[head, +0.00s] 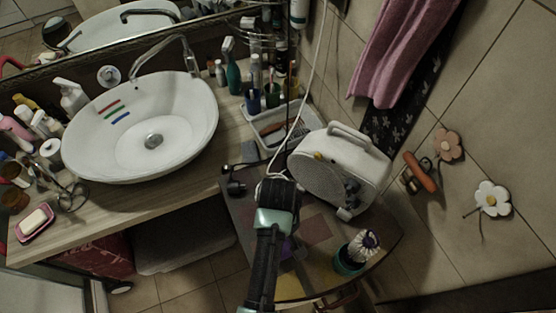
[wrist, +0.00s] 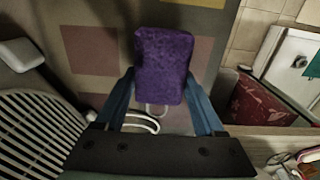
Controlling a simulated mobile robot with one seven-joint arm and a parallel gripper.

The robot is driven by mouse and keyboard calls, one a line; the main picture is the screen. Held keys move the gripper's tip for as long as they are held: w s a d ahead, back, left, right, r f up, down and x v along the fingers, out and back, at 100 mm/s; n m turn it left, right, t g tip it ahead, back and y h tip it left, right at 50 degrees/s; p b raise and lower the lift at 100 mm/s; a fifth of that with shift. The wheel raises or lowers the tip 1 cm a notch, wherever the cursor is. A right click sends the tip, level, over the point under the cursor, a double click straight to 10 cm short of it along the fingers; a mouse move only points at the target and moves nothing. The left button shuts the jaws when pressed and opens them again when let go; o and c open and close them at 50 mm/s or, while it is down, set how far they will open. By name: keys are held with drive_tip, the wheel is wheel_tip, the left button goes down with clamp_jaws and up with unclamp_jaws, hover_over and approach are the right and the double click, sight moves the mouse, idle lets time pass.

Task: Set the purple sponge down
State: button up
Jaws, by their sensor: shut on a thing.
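The purple sponge (wrist: 163,55) is a rough, rounded block in the wrist view. My gripper (wrist: 166,88) is shut on it, with one blue finger along each side of its near part. The far part sticks out past the fingertips. Behind the sponge lies the side table top (wrist: 112,87) with brownish and mauve squares. I cannot tell how large the gap between sponge and table is. In the head view my arm reaches over the same table (head: 322,230), and the arm largely hides the gripper and sponge.
A white appliance (head: 340,165) with a handle stands on the table's back; its grille (wrist: 35,130) is close on the left in the wrist view. A teal cup with a brush (head: 352,258) stands at the table's right front. A white cable (wrist: 140,122) loops near my fingers. The basin counter (head: 150,205) adjoins on the left.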

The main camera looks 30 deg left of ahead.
drive_tip(key=shift+f, duration=0.75)
drive_tip(key=shift+f, duration=0.15)
drive_tip(key=o, duration=1.3)
wheel_tip(320, 180, up, 12)
drive_tip(key=shift+r, duration=0.2)
